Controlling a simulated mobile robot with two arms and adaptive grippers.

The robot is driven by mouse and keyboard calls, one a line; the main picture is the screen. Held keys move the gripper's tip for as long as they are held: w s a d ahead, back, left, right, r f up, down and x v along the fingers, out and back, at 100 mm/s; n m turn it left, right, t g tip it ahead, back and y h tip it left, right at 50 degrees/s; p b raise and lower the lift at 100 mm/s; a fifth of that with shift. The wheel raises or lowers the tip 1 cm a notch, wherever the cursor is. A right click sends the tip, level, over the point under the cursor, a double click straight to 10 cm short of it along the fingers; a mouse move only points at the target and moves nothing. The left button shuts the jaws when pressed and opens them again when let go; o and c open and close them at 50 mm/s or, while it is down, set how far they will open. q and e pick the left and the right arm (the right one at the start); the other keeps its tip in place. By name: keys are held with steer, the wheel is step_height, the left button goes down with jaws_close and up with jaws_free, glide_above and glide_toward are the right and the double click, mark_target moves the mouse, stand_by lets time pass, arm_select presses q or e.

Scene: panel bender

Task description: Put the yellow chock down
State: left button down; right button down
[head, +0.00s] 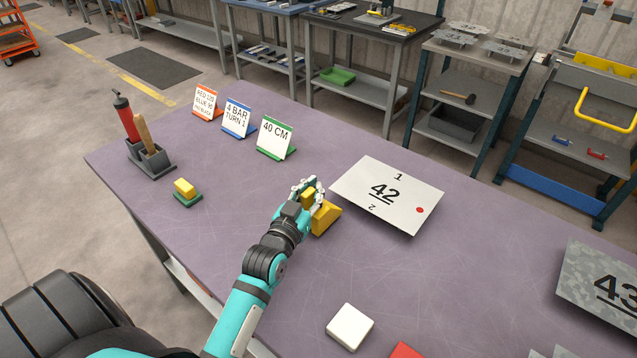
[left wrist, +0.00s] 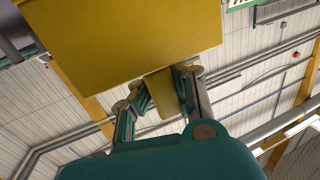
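The yellow chock (head: 326,218) is a wedge-shaped block with an upright tab, beside the near left corner of the sheet marked 42. My left gripper (head: 308,194) is at its tab. In the left wrist view the chock (left wrist: 125,35) fills the top, and its tab sits between the two fingers of my left gripper (left wrist: 162,95), which look closed on it. I cannot tell whether the chock's underside touches the purple table (head: 240,185) or hangs just above it. My right gripper is out of view.
The sheet marked 42 (head: 388,192) lies right of the chock. A yellow-and-green block (head: 186,190), a tool holder (head: 150,160) and three signs (head: 275,138) stand to the left and back. A white block (head: 350,326) is nearer.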

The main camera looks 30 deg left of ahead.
arm_select(q)
steer(key=w, duration=0.3)
steer(key=shift+a+r+p, duration=0.2)
steer(key=shift+r+p, duration=0.1)
steer(key=shift+f, duration=0.75)
steer(key=shift+w+f, duration=0.1)
steer(key=shift+f, duration=0.15)
steer(key=shift+s, duration=0.2)
steer(key=shift+f, duration=0.1)
steer(key=c, duration=1.5)
jaws_free()
